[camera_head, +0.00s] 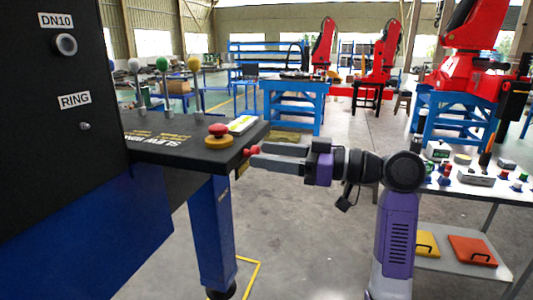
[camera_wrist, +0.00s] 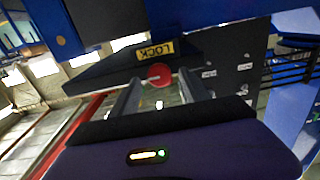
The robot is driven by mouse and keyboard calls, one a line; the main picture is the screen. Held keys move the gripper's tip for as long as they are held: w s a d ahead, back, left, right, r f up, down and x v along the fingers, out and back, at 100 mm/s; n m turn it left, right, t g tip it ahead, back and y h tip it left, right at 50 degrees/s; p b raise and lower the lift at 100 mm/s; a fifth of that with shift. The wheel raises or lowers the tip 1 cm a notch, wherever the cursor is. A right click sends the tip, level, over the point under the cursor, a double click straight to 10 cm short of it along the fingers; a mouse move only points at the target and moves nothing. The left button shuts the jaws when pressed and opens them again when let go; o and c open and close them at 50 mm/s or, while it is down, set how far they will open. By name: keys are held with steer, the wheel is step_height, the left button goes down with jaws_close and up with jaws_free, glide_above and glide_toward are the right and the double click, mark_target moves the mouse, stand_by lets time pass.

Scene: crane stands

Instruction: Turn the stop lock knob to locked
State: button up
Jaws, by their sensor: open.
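The stop lock knob (camera_wrist: 159,71) is a round red knob with a pale pointer line lying roughly sideways in the wrist view. A yellow LOCK label (camera_wrist: 155,51) is beside it on the dark desk edge. In the head view a small red knob (camera_head: 247,153) shows at the desk's right edge, partly covered by my fingers. My gripper (camera_wrist: 160,82) is open, its two fingers on either side of the knob in the wrist view. In the head view my gripper (camera_head: 258,155) reaches left to the desk edge. I cannot tell whether the fingers touch the knob.
The dark desk (camera_head: 185,140) carries a red mushroom button (camera_head: 217,130) on a yellow base and several ball-topped levers. A black cabinet (camera_head: 60,110) stands at left. A cart (camera_head: 485,185) with small parts is at right. The floor between is mostly clear.

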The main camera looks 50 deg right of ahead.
steer(key=shift+w+a, duration=0.1)
steer(key=shift+w, duration=0.25)
jaws_close()
